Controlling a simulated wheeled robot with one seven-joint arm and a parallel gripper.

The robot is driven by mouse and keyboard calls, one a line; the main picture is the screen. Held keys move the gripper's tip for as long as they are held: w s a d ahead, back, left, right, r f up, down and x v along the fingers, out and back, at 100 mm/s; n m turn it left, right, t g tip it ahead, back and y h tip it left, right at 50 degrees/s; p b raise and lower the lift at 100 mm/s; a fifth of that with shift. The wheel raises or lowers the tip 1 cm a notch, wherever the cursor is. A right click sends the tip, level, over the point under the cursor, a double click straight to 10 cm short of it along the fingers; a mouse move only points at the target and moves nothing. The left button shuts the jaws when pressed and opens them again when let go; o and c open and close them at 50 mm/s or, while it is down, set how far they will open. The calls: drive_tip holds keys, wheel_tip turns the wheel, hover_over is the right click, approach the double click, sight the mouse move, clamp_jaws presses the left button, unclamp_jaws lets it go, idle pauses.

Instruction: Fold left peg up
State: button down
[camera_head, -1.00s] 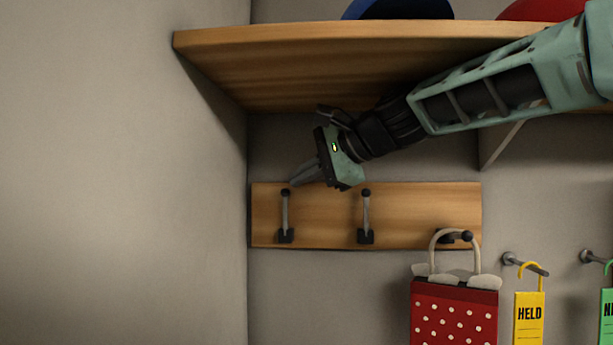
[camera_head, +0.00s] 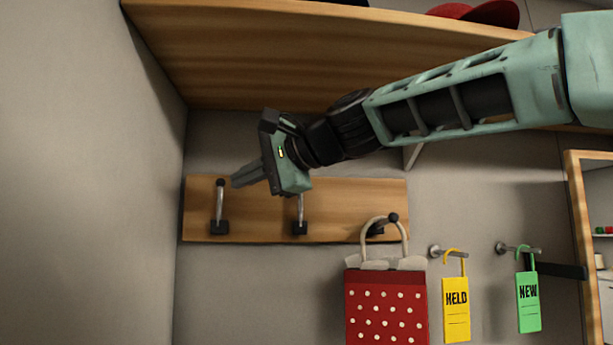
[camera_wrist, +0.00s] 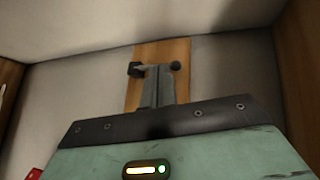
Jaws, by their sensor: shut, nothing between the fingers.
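The left peg (camera_head: 219,205) is on the wooden peg board (camera_head: 260,225). It stands upright, flat along the board, with its dark knob at the top above its black base. My gripper (camera_head: 236,180) is shut and empty, its fingertips just right of that knob, with a small gap in the picture. The wrist view shows the shut fingers (camera_wrist: 160,72) in front of a peg, between its base (camera_wrist: 135,69) and knob (camera_wrist: 175,66), hiding part of its rod. The middle peg (camera_head: 300,212) is also upright; my gripper covers its top.
The right peg (camera_head: 393,218) sticks out and carries a red dotted bag (camera_head: 385,308). A wooden shelf (camera_head: 230,60) with a red cap (camera_head: 480,13) is above my arm. Yellow (camera_head: 456,312) and green (camera_head: 528,305) tags hang farther right. A side wall (camera_head: 80,190) stands close left.

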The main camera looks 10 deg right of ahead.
drive_tip(key=b+v, duration=0.3)
drive_tip(key=v, duration=0.9)
drive_tip(key=shift+f, duration=0.2)
drive_tip(key=s+a+f+n+g+h, duration=0.2)
drive_tip(key=s+f+n, duration=0.1)
drive_tip(key=f, duration=1.1)
drive_tip(key=s+a+f+n+g+h, duration=0.2)
drive_tip(key=f+n+g+h, duration=0.1)
drive_tip(key=f, duration=1.1)
drive_tip(key=s+d+f+n+g+h, duration=0.2)
drive_tip(key=s+d+f+n+h, duration=0.1)
drive_tip(key=s+f, duration=0.6)
drive_tip(key=s+d+f+n+g+h, duration=0.2)
drive_tip(key=s+d+f+n, duration=0.4)
drive_tip(key=f, duration=0.9)
drive_tip(key=s+d+h, duration=0.1)
drive_tip(key=s, duration=0.2)
drive_tip(key=shift+d, duration=0.35)
